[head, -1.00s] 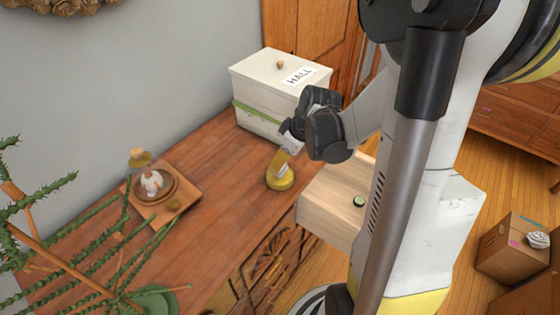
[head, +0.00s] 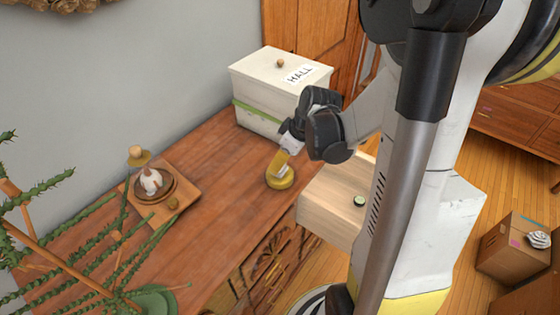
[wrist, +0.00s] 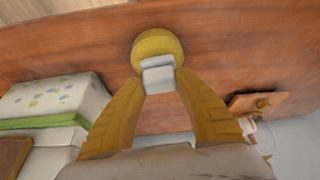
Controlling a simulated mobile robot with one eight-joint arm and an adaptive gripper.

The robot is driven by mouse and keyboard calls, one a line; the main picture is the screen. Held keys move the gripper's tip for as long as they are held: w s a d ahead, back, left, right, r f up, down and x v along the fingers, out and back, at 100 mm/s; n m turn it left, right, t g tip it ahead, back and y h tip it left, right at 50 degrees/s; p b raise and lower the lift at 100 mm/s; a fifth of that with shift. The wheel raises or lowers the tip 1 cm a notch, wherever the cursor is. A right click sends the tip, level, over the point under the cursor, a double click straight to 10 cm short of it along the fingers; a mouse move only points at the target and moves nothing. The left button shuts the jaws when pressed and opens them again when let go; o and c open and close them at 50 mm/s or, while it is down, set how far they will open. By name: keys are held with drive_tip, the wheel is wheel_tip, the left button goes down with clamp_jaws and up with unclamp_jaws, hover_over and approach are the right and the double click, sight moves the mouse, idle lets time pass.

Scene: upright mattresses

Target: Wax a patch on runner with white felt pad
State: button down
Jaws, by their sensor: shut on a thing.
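My gripper (wrist: 160,80) is shut on a small whitish block, the felt pad (wrist: 158,72). The pad is at or just above a round yellow tin (wrist: 157,45) on the wooden dresser top. In the head view, my gripper (head: 284,165) points down at the yellow tin (head: 280,180), near the dresser's front edge. Whether the pad touches the tin's contents is hidden. An open, pale wooden drawer (head: 325,207) juts from the dresser, right of the tin. I cannot make out a runner or a patch on it.
A white box labelled HALL (head: 268,78) with a green band stands behind the tin. A wooden tray (head: 187,188) with a rounded ornament is at left. Spiny plant branches (head: 75,240) reach over the front left. A small green round thing (head: 360,201) lies in the drawer.

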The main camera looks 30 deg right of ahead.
drive_tip(key=shift+f+b, duration=0.5)
idle(1.3)
drive_tip(key=shift+r, duration=0.15)
wheel_tip(320, 180, up, 7)
drive_tip(key=p, duration=0.5)
idle(0.5)
drive_tip(key=c, duration=1.6)
unclamp_jaws()
clamp_jaws()
drive_tip(key=shift+f, duration=0.2)
